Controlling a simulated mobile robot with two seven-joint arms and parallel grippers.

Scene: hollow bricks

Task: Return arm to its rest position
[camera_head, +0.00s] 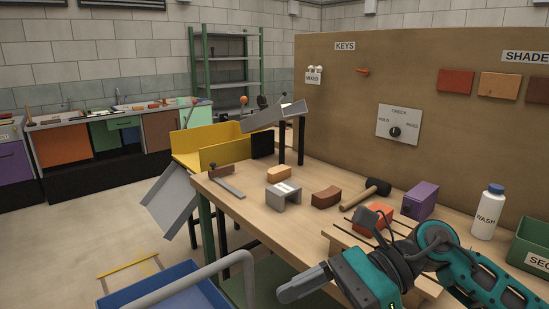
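My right arm comes in from the lower right, bends at a dark elbow and reaches left across the table's front edge. Its grey gripper (303,284) points to the lower left, in front of the table. I cannot make out a gap between its fingers, and no held thing shows. My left arm and gripper are not in view. On the wooden table (240,207) are a tan brick (279,174), a grey channel-shaped block (284,195) and a brown brick (326,196). A red-orange brick (373,218) lies on a rack behind my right arm, partly hidden.
A blue cart (183,288) with a grey rail is at lower left. A yellow chute (205,143) adjoins the table's far end.

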